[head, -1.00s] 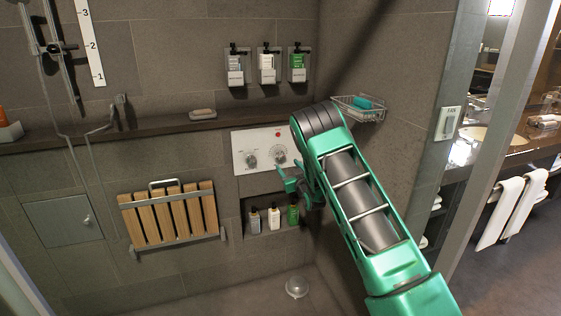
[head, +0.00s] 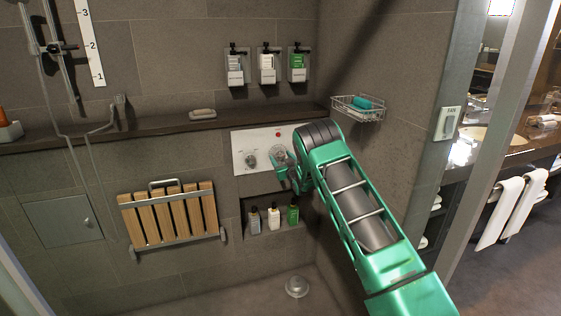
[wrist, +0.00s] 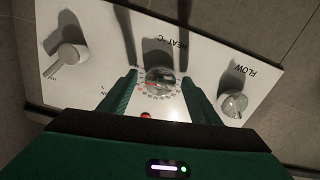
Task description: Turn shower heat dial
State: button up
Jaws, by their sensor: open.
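The shower heat dial (wrist: 159,80) is a round clear knob with a printed scale, labelled HEAT °C, on a white panel (wrist: 105,22). In the head view the dial (head: 277,151) is at the panel's middle, partly covered by my gripper (head: 282,172). In the wrist view my gripper (wrist: 163,88) is open, with one green finger on each side of the dial. I cannot tell whether either finger touches it. The wrist view shows the panel upside down.
On the panel are a FLOW knob (wrist: 234,104), a lever knob (wrist: 66,57) and a small red spot (head: 278,134). A niche with several bottles (head: 273,217) lies below. A dark ledge (head: 150,132) runs above, and a wire soap basket (head: 358,108) hangs at right.

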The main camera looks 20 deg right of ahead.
jog(key=c, duration=1.1)
jog(key=shift+o, duration=0.2)
jog(key=shift+n, duration=0.3)
jog(key=n, duration=0.4)
jog(key=shift+a+n, duration=0.1)
jog(key=shift+n, duration=2)
jog(key=shift+f, duration=0.1)
jog(key=o, duration=1.1)
jog(key=shift+c, duration=0.2)
